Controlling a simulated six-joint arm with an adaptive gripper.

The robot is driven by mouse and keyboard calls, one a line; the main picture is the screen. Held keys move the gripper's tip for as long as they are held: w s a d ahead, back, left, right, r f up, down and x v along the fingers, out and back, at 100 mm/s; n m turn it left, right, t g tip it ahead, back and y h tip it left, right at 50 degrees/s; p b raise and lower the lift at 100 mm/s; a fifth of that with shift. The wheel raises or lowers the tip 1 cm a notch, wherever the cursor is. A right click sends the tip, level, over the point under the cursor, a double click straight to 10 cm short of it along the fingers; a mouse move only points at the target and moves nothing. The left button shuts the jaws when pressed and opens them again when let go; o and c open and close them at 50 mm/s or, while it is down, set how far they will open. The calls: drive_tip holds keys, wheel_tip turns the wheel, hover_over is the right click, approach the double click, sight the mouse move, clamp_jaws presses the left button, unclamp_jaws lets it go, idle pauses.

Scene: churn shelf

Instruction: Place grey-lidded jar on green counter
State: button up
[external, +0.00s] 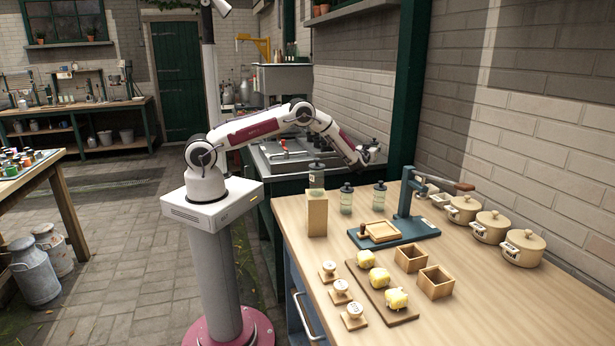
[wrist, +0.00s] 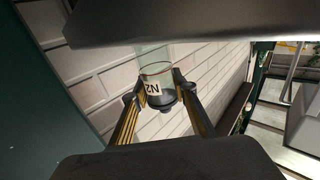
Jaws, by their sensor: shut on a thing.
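In the wrist view, a clear glass jar (wrist: 153,68) with a pale lettered label and a dark grey lid is between the fingers of my gripper (wrist: 156,92). The fingers are shut on it near the lid end. In the external view my gripper (external: 371,152) is raised above the back of the wooden bench, near the green post; the held jar is hard to make out there. A similar dark-lidded jar (external: 316,180) stands on a wooden block (external: 317,215). Two more jars, one (external: 346,200) and another (external: 379,197), stand upright to its right. A dark green-sided sink counter (external: 262,160) is behind.
The wooden bench (external: 480,315) holds a blue press (external: 404,215), cream pots (external: 522,248), butter pieces on a board (external: 388,297), small wooden boxes (external: 435,282) and stamps (external: 340,290). The brick wall and green post (external: 406,90) are close to my gripper.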

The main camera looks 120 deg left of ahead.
drive_tip(key=shift+f, duration=0.1)
drive_tip(key=o, duration=1.2)
drive_tip(key=shift+d, duration=0.6)
drive_tip(key=d, duration=1)
drive_tip(key=shift+d, duration=0.4)
